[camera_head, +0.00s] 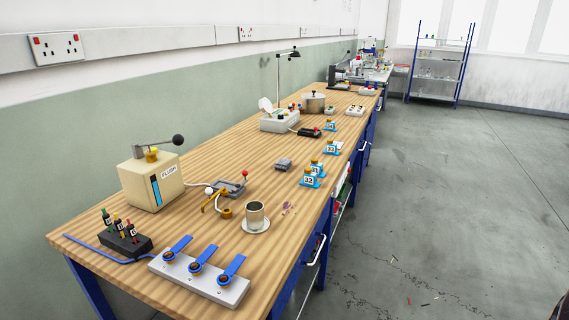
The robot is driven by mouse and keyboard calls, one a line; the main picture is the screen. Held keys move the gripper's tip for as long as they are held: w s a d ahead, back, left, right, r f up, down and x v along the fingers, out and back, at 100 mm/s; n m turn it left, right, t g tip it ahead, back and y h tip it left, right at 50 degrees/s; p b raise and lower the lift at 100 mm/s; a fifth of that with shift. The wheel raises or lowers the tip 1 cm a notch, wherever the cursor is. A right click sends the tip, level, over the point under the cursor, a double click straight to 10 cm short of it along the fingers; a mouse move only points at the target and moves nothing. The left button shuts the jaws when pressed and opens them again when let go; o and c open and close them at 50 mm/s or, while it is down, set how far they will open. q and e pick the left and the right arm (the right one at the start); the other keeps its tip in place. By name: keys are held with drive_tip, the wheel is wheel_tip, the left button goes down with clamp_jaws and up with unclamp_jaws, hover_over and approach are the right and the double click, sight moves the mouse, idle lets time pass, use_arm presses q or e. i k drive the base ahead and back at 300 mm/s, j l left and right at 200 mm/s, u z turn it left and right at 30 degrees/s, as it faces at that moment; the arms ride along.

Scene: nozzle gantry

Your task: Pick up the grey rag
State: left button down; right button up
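A small grey item (283,165), which looks like the folded grey rag, lies flat on the wooden workbench (255,150) near the middle of its width. It is too small here to make out its cloth. Nothing covers it. Neither of my grippers shows in the head view.
A metal cup on a saucer (242,226), a grey tray with a red-knobbed lever (229,188) and a cream FLUSH box (152,180) stand nearer. Blue numbered holders (311,177) line the right edge. A white case (279,121) stands farther back. The floor (430,190) at right is open.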

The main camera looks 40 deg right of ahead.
sight(283, 165)
drive_tip(key=l+u, duration=0.1)
drive_tip(key=l, duration=0.35)
drive_tip(key=k+l+u, duration=0.1)
drive_tip(key=l, duration=0.35)
drive_tip(key=l+u, duration=0.1)
drive_tip(key=l, duration=0.3)
drive_tip(key=k+l+u, duration=0.1)
drive_tip(key=l, duration=0.35)
drive_tip(key=k+l+u, duration=0.1)
drive_tip(key=l, duration=0.3)
drive_tip(key=k+l+u, duration=0.1)
drive_tip(key=l, duration=0.35)
